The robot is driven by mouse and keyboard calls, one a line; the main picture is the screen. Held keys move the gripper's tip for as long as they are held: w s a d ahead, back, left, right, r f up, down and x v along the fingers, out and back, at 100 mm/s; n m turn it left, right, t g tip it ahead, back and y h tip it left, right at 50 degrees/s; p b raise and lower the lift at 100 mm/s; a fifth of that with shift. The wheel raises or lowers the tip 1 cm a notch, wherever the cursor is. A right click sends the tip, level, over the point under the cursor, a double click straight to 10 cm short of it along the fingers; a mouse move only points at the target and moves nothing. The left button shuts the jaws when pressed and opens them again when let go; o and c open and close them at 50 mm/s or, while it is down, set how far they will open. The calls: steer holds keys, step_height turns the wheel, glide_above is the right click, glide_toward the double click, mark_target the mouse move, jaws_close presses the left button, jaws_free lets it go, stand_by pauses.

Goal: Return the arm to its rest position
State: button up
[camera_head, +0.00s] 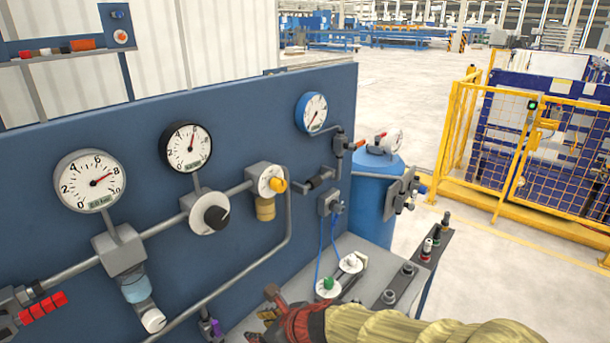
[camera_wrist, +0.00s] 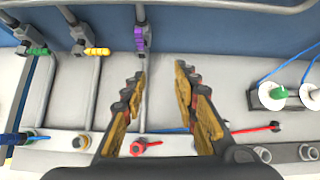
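My arm (camera_head: 430,328), in a beige ribbed cover, reaches in from the lower right of the head view. My gripper (camera_head: 268,305) is at the bottom middle of that view, over the grey bench beside the blue panel. In the wrist view my gripper (camera_wrist: 160,75) has its two fingers spread apart, with nothing between them in their grasp. A vertical pipe with a purple-handled valve (camera_wrist: 141,38) shows behind the gap. A red fitting (camera_wrist: 144,146) lies below, near the finger bases. I cannot tell from these views whether the fingers touch the bench.
The blue panel (camera_head: 240,125) carries gauges, pipes and valves close to my arm. A green-knobbed unit (camera_head: 326,286) with blue wires stands near my gripper. A blue tank (camera_head: 375,190) stands behind it, and open floor (camera_head: 480,270) lies to the right before a yellow fence.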

steer(key=s+d+n+g+h, duration=0.1)
steer(key=s+d+n+g, duration=0.15)
steer(key=s+n, duration=0.55)
steer(key=s+d+n+g, duration=0.1)
steer(key=s+d+n, duration=0.2)
steer(key=n, duration=0.9)
steer(key=s+d+r+n+t+h, duration=0.1)
steer(key=d+r+h, duration=0.1)
steer(key=d, duration=0.5)
steer(key=s+d+r+n+t+h, duration=0.1)
steer(key=d+r, duration=0.3)
steer(key=d, duration=0.4)
steer(key=s+d+r+n+t+h, duration=0.1)
steer(key=s+d+r+n+h, duration=0.1)
steer(key=d, duration=0.5)
steer(key=shift+s+d+r+n+h, duration=0.4)
steer(key=shift+r+n, duration=0.1)
steer(key=shift+n, duration=0.1)
steer(key=shift+a, duration=0.15)
